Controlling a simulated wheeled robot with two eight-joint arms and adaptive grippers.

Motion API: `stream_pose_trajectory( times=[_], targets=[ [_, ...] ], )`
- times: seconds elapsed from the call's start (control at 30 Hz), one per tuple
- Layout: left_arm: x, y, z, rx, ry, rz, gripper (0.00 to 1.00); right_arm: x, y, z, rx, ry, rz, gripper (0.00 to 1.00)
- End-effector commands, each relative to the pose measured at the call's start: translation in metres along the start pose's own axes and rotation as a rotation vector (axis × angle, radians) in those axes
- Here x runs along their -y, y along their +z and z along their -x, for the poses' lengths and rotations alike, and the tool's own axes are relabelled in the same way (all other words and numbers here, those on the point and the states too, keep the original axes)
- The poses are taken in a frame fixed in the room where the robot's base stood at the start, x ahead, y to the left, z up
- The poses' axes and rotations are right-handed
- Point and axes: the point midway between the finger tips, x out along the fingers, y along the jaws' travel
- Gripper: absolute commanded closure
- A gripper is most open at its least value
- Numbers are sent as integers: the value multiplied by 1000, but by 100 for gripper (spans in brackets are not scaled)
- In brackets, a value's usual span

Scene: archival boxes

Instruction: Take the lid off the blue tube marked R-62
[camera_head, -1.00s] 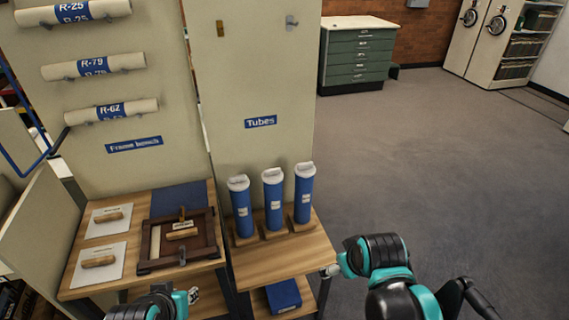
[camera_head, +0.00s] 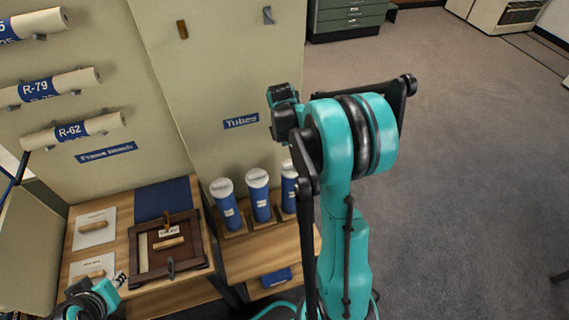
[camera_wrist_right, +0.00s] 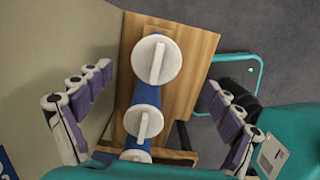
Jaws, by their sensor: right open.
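Three blue tubes with white handled lids stand in a row on a wooden shelf (camera_head: 240,262): the left tube (camera_head: 230,212), the middle tube (camera_head: 261,205) and the right tube (camera_head: 289,198). Their labels are too small to read, so I cannot tell which is R-62. In the right wrist view, my right gripper (camera_wrist_right: 158,80) is open and empty, its fingers on either side of the row, above the lids. One lid (camera_wrist_right: 157,60) shows at the far end, another lid (camera_wrist_right: 143,120) nearer. My left gripper (camera_head: 119,283) is low at the left, its jaws unclear.
A panel with a "Tubes" sign (camera_head: 241,121) rises behind the tubes. Paper rolls (camera_head: 72,131) hang at the left. A wooden frame (camera_head: 167,246) lies on the bench to the left. A blue box (camera_head: 276,278) sits below the shelf. Open carpet lies right.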

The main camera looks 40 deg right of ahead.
Motion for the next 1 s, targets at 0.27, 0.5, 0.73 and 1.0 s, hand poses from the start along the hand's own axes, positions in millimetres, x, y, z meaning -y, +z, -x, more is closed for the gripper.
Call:
stream_pose_trajectory(
  times=[0.27,0.5,0.73,1.0],
  targets=[
    [0,8,-11,0,0,0,71,-4,-3,-34,0,1,-1,8],
    [0,12,-17,0,0,0,71,-4,-3,-58,0,2,-2,8],
    [0,11,-16,0,0,0,71,-4,-3,-57,0,2,-2,26],
    [0,11,-16,0,0,0,71,-4,-3,-57,0,2,-2,52]
  ],
)
